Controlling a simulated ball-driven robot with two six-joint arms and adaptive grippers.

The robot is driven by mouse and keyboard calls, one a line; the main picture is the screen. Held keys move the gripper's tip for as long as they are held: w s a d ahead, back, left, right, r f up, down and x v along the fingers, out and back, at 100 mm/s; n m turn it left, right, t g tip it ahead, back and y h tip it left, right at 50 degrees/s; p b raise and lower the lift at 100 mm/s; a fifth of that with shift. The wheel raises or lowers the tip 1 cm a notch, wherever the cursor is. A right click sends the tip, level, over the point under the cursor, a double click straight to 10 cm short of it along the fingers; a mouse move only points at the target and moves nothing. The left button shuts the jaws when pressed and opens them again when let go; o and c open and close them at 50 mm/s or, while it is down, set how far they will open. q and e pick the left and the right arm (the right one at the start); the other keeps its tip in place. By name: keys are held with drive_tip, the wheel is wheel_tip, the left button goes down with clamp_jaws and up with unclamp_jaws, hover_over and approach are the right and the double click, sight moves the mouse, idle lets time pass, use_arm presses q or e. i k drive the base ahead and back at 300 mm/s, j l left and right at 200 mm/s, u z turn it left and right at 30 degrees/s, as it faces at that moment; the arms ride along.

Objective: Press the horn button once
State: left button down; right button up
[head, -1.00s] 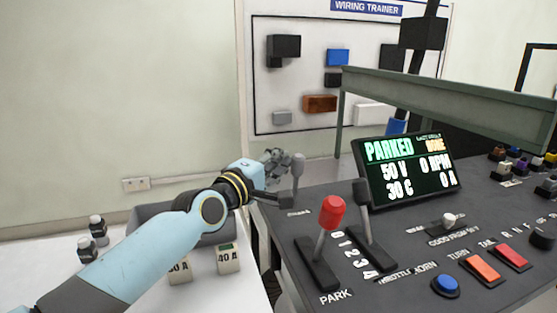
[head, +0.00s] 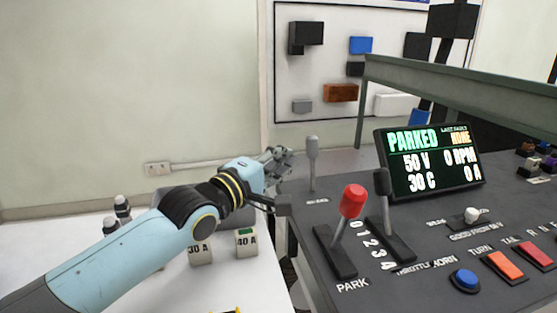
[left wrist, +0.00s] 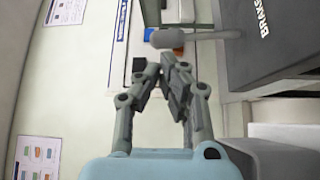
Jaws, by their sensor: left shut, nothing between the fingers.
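The horn button is a round blue button (head: 465,280) near the front edge of the dark console (head: 330,210), below a partly hidden HORN label. My left gripper (head: 280,155) is at the console's far left end, beside the grey brake lever (head: 312,160) and well away from the blue button. In the left wrist view the left gripper (left wrist: 172,68) is shut and empty, with the brake lever (left wrist: 168,39) just beyond its fingertips; I cannot tell if they touch. My right gripper is not in view.
A red-knobbed PARK lever (head: 352,202) and a black throttle lever (head: 383,184) stand between my left gripper and the button. A lit display (head: 432,160) reads PARKED. Orange and red rocker switches (head: 505,266) lie right of the button. A white table (head: 190,285) is at left.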

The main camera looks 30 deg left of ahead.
sight(466, 278)
drive_tip(key=k+l, duration=1.15)
drive_tip(key=k, duration=0.15)
